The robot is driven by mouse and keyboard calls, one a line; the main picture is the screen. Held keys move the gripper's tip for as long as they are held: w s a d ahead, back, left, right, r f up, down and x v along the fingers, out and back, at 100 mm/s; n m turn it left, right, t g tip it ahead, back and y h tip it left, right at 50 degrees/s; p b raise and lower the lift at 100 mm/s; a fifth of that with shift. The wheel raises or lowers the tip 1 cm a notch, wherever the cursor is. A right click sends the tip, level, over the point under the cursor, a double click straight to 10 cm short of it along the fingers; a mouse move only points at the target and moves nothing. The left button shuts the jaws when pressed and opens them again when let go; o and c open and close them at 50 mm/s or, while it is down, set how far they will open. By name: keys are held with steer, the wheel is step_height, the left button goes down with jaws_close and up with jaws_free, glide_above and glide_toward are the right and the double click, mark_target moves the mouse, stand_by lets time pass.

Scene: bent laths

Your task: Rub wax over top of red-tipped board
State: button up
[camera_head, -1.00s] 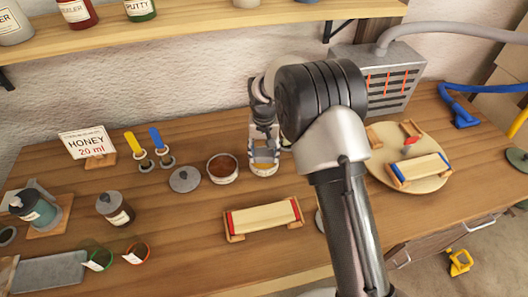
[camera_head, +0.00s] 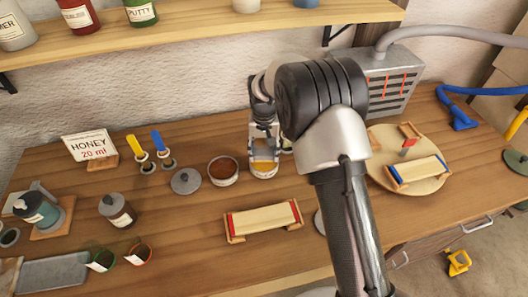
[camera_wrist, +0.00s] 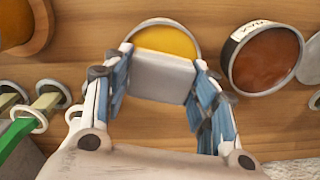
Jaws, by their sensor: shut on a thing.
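The red-tipped board (camera_head: 264,219) is a pale lath with red ends, lying in a wooden holder at the front middle of the bench. My gripper (camera_head: 264,143) is over a tin of yellow wax (camera_head: 264,173) behind the board. In the wrist view my gripper (camera_wrist: 160,82) is shut on a pale grey pad (camera_wrist: 162,78). The pad covers the near part of the yellow wax tin (camera_wrist: 166,38). I cannot tell whether the pad touches the wax.
A tin of brown paste (camera_head: 222,171) and a grey lid (camera_head: 186,181) stand left of the wax. A blue-tipped board (camera_head: 418,170) lies on a round wooden turntable (camera_head: 432,187) at right. Bare bench lies between the wax tin and the red-tipped board.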

mark_target(264, 151)
steer(key=shift+r+p, duration=1.55)
steer(key=shift+r, duration=0.95)
